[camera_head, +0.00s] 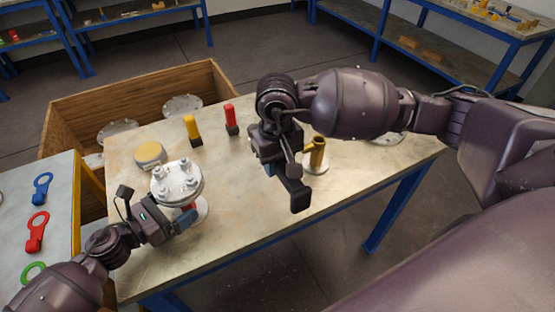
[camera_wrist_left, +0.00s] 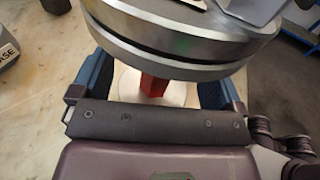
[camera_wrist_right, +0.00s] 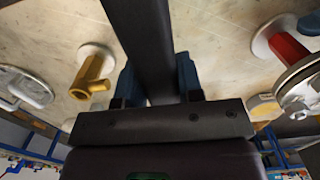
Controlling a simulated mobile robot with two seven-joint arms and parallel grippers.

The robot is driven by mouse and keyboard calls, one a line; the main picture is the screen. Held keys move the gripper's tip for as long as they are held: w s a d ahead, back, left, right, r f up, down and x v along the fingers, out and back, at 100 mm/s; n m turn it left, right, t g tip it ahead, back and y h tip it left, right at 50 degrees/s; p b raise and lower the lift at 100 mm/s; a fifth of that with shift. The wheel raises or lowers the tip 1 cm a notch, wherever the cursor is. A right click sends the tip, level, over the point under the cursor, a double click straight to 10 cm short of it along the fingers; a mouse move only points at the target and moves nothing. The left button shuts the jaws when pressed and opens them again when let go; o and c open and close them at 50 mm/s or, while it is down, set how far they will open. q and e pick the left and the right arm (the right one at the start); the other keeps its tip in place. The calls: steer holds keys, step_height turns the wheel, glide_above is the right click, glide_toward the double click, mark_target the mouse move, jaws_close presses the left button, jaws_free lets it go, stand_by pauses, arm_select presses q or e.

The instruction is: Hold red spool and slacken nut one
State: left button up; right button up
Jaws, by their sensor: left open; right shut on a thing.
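The red spool (camera_head: 188,208) stands upright on the table at the left, its red neck mostly under a grey bolted flange (camera_head: 177,180) with several nuts on top. Its neck (camera_wrist_left: 153,86) also shows between my left fingers in the left wrist view. My left gripper (camera_wrist_left: 156,92) is open, a finger on either side of the neck, below the flange. I cannot tell which nut is number one. My right gripper (camera_head: 270,168) is shut on a dark bar-shaped tool (camera_head: 298,193), held over the middle of the table. The bar also fills the upper middle of the right wrist view (camera_wrist_right: 145,40).
A yellow spool (camera_head: 317,153) stands right of the tool. Yellow (camera_head: 192,127) and red (camera_head: 231,115) handles stand at the back, near a yellow-rimmed round part (camera_head: 150,154). A wooden crate (camera_head: 70,124) is behind. Coloured ring tools, including a red one (camera_head: 37,230), lie at left.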

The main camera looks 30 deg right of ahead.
arm_select(q)
steer(key=shift+w+d, duration=0.2)
steer(key=shift+d, duration=0.35)
steer(key=c, duration=1.4)
